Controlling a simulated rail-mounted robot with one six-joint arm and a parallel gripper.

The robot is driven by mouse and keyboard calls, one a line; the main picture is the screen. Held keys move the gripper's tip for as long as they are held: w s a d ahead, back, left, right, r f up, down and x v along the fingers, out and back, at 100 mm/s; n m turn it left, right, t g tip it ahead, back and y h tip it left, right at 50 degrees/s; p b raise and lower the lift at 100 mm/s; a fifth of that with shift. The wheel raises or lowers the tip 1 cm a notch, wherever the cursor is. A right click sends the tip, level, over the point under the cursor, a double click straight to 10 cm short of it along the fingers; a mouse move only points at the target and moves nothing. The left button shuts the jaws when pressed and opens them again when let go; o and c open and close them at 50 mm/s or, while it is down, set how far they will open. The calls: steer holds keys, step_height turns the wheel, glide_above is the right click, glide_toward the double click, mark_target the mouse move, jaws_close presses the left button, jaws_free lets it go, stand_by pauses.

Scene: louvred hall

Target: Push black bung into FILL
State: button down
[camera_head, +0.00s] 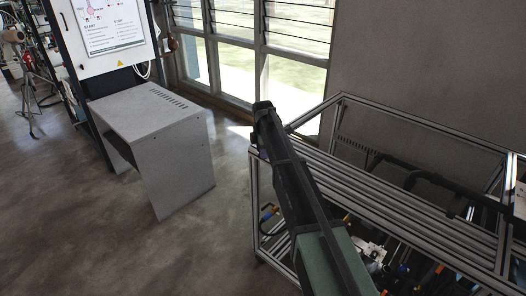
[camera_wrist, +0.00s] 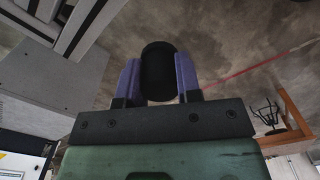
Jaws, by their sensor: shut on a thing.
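My gripper (camera_wrist: 158,78) is shut on the black bung (camera_wrist: 158,72), a dark rounded cylinder held between its two purple fingers in the wrist view. The bung is clear of any surface there, with the concrete floor behind it. I cannot make out a FILL label or opening in either view.
The aluminium-framed rig (camera_head: 420,207) with pipes and fittings stands at the right, close under my arm. A grey bench (camera_head: 150,115) stands at the left below a white panel (camera_head: 108,30). Louvred windows (camera_head: 255,45) are behind. Concrete floor (camera_head: 95,215) is clear at the left front.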

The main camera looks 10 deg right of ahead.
steer(key=s+a+f+n+t+h+b, duration=0.15)
steer(key=f+h+b, duration=0.25)
steer(key=f+b, duration=0.95)
steer(key=s+a+f+t+h+b, duration=0.1)
steer(key=a+f+t+h+b, duration=0.15)
steer(key=f+b, duration=1.05)
steer(key=s+a+f+n+t+h+b, duration=0.1)
steer(key=s+f+t+h+b, duration=0.2)
steer(key=f+b, duration=1)
step_height(320, 180, up, 14)
steer(key=w+f+t+h+b, duration=0.1)
steer(key=w+t+h+b, duration=0.1)
steer(key=t+h+b, duration=0.25)
steer(key=x, duration=0.8)
steer(key=shift+d+r+n+g+p, duration=0.15)
steer(key=shift+d+n+g+p, duration=0.2)
steer(key=shift+d, duration=0.1)
steer(key=shift+w+d, duration=0.1)
steer(key=shift+d, duration=0.1)
steer(key=x, duration=0.2)
steer(key=shift+w+d, duration=0.2)
steer(key=shift+d, duration=0.05)
